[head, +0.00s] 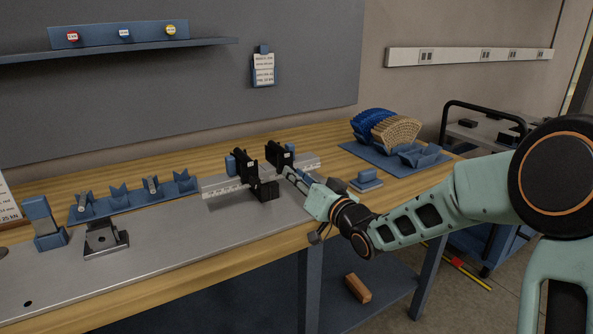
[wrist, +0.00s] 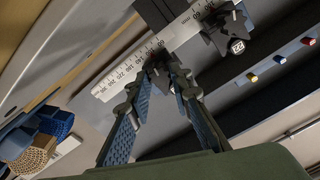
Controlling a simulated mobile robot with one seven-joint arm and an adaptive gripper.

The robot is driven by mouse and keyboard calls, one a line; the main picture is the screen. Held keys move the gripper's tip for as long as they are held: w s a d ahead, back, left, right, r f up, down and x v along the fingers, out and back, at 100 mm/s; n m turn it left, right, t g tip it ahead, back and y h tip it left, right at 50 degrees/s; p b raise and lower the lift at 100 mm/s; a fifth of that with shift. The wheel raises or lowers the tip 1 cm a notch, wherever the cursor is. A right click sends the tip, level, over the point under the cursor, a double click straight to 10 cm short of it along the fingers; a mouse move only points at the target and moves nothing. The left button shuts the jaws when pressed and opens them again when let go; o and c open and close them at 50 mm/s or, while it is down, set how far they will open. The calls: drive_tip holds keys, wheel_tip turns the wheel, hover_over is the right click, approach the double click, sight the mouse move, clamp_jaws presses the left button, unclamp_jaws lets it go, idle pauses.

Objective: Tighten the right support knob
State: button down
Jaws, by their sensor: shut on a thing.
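The ruled rail (head: 222,187) lies on the bench plate and carries two black supports. The left support (head: 243,170) and the right support (head: 276,154) stand upright, close together. My gripper (head: 288,173) reaches in from the right, its fingertips at the front of the right support. In the wrist view, the blue-padded fingers of my gripper (wrist: 160,72) close together on a small dark part at the rail's edge, in the place of the right support knob. The fingertips hide most of that knob, so its turn cannot be read. The ruled rail also shows there (wrist: 130,75).
A blue mat (head: 372,158) with blue and tan lattice pieces lies at the right. A small blue block (head: 367,180) is beside my wrist. A blue rack (head: 130,203) and a metal fixture (head: 105,238) stand at the left.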

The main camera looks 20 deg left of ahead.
drive_tip(key=shift+m+p, duration=0.35)
drive_tip(key=shift+m, duration=0.35)
drive_tip(key=c, duration=1.7)
unclamp_jaws()
drive_tip(key=shift+c, duration=0.2)
drive_tip(key=v, duration=1.2)
